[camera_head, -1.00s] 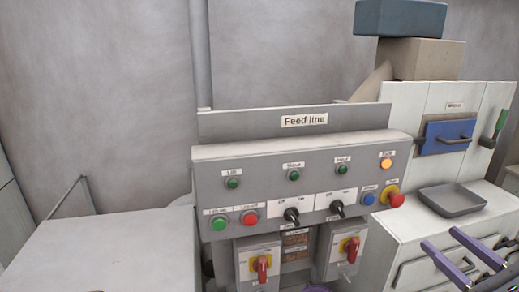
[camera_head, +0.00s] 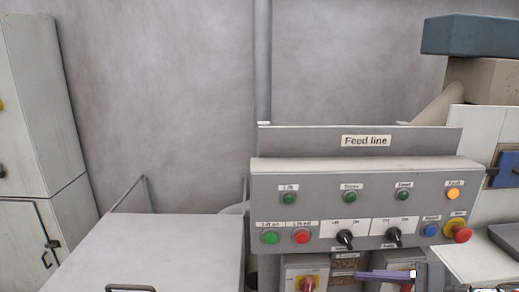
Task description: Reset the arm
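The grey Feed line panel (camera_head: 375,187) stands at the right of centre in the head view. Its amber lamp (camera_head: 453,194) looks lit, and the small green lamps look dark. A lavender bar with a grey end, apparently part of my gripper (camera_head: 388,275), shows at the bottom edge in front of the lower switch boxes. It partly covers the right box. The rest of my arm is mostly out of frame, and I cannot tell whether the fingers are apart. Nothing is visibly held.
A pale cabinet (camera_head: 35,120) stands at the left. A low white box top (camera_head: 155,250) with a dark handle is clear. A red stop button (camera_head: 463,234) sits at the panel's right end. A dark tray (camera_head: 505,243) is cut off at right.

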